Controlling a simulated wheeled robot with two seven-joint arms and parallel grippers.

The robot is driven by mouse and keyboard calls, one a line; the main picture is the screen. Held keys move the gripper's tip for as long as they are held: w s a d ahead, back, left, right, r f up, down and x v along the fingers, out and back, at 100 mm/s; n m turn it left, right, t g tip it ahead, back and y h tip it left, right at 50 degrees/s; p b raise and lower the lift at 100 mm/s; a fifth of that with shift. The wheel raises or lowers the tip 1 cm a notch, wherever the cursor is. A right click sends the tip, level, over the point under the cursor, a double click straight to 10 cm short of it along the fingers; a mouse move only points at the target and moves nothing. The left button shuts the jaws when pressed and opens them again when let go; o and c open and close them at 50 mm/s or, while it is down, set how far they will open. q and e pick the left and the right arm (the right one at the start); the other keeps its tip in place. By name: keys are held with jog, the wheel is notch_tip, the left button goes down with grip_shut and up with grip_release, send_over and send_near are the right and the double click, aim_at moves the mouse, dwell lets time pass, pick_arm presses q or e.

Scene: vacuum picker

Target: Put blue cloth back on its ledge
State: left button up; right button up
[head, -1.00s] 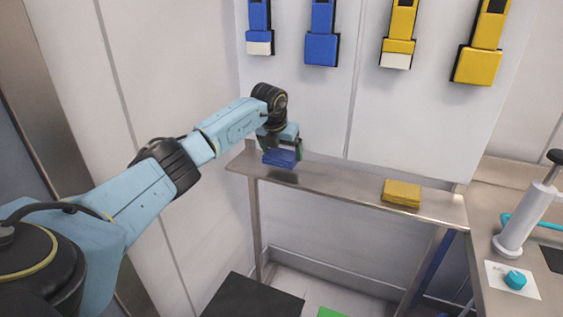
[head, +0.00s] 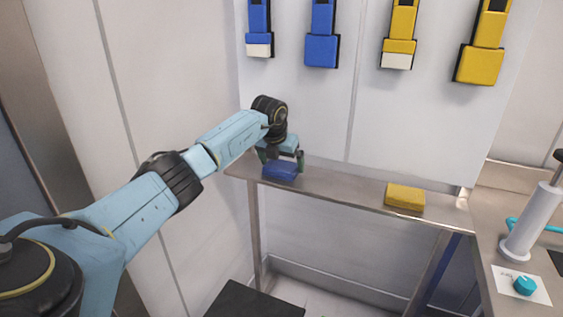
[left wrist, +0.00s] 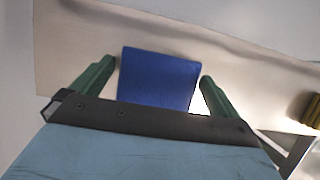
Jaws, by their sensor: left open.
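The blue cloth (head: 281,171) is a folded pad lying at the left end of the metal ledge (head: 340,187). My left gripper (head: 282,162) is right above and around it, pointing down. In the left wrist view the cloth (left wrist: 158,77) lies between the two green fingers (left wrist: 155,82), with a gap on each side. The fingers are open and do not appear to grip it. My right gripper is not in view.
A yellow folded cloth (head: 404,197) lies on the ledge's right part. Blue and yellow tools (head: 322,38) hang on the wall above. A counter with a white pump-like device (head: 533,222) stands at the right. The ledge between the cloths is clear.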

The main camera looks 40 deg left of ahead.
pick_arm(q)
jog(key=p+v, duration=0.1)
jog(key=v, duration=1.1)
jog(key=shift+r, duration=0.1)
